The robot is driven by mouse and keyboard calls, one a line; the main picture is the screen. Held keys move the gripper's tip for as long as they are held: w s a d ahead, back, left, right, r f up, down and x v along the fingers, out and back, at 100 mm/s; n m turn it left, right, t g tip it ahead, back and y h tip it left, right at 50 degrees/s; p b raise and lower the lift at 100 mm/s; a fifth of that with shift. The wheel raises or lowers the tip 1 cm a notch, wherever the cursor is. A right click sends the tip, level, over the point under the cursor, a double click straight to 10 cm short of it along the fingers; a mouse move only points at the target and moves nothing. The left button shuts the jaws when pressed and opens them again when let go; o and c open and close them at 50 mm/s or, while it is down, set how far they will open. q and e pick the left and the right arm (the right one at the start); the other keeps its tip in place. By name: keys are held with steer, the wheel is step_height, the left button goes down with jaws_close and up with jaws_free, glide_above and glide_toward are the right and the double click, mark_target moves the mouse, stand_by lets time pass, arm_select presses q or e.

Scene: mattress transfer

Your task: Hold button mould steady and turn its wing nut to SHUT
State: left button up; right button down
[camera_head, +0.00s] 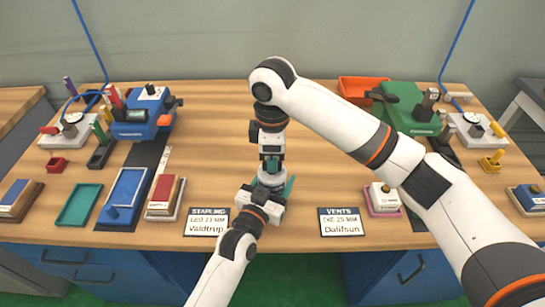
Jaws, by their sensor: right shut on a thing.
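The button mould (271,179) seems to be the small grey piece at the middle of the table, mostly hidden between my two grippers. My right gripper (270,166) points straight down from above and is shut on its top, where the wing nut would be. The wing nut itself and its SHUT mark cannot be made out. My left gripper (272,187) reaches in low from the front at the mould's base. Teal parts show on both sides of it, but whether its jaws are closed is hidden by its own wrist.
Two label cards, STAPLING (207,222) and VENTS (341,222), lie at the front edge. A blue machine (143,117) and blue tray (122,197) stand left. Bare wood surrounds the mould.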

arm_select(q)
steer(key=shift+d, duration=0.1)
arm_select(e)
steer(key=shift+m, duration=0.3)
arm_select(q)
steer(key=shift+r, duration=0.1)
arm_select(e)
steer(key=c, duration=1.4)
jaws_free()
steer(key=shift+c, duration=0.2)
steer(key=shift+r, duration=0.15)
step_height(320, 180, up, 12)
steer(key=shift+w, duration=0.1)
arm_select(q)
steer(key=o, duration=1.5)
steer(key=shift+o, duration=0.2)
